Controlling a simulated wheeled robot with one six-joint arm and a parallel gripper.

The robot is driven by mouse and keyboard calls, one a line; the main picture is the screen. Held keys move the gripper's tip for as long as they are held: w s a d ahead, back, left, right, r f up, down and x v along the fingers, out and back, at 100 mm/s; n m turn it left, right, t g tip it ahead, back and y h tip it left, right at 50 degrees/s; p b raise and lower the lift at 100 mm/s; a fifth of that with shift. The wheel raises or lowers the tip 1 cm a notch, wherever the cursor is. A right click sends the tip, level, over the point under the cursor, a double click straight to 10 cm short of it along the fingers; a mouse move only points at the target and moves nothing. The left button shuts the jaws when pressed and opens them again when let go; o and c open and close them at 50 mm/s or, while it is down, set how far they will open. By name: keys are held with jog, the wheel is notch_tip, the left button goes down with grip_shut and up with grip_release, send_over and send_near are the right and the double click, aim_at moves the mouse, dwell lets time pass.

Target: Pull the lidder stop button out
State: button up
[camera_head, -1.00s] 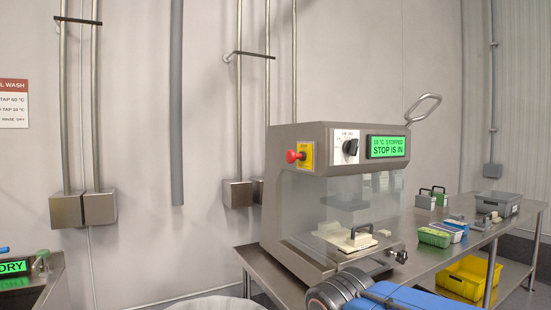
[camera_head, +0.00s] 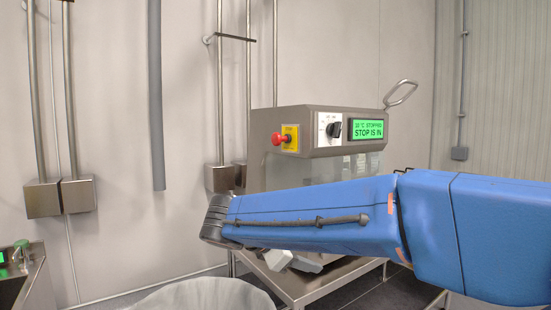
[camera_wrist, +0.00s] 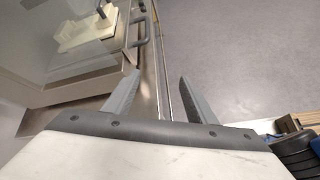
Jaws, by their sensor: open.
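The lidder (camera_head: 330,122) is a grey metal machine with a clear front, standing on a metal table. Its red stop button (camera_head: 279,138) sticks out from a yellow plate (camera_head: 290,138) at the upper left of its face. The green display (camera_head: 366,129) reads "STOP IS IN". My blue arm crosses in front of the machine's lower part in the head view, below the button. My gripper (camera_wrist: 158,98) is open and empty in the wrist view, with the table edge and floor beyond its fingers. The button is not in the wrist view.
A black knob (camera_head: 333,129) sits right of the button, and a metal loop handle (camera_head: 401,92) rises at the machine's right. In the wrist view a cream block (camera_wrist: 85,32) with a handle lies behind the clear panel. A pale round bin (camera_head: 205,295) stands front left.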

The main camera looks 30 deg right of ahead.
jog(key=w+a+r+n+h, duration=0.3)
jog(key=w+r+n+h, duration=0.15)
jog(key=w+r, duration=0.55)
jog(key=n+t+h, duration=0.1)
jog(key=n+h, duration=0.2)
jog(key=h, duration=0.3)
send_near(274, 140)
jog(key=x, duration=1.1)
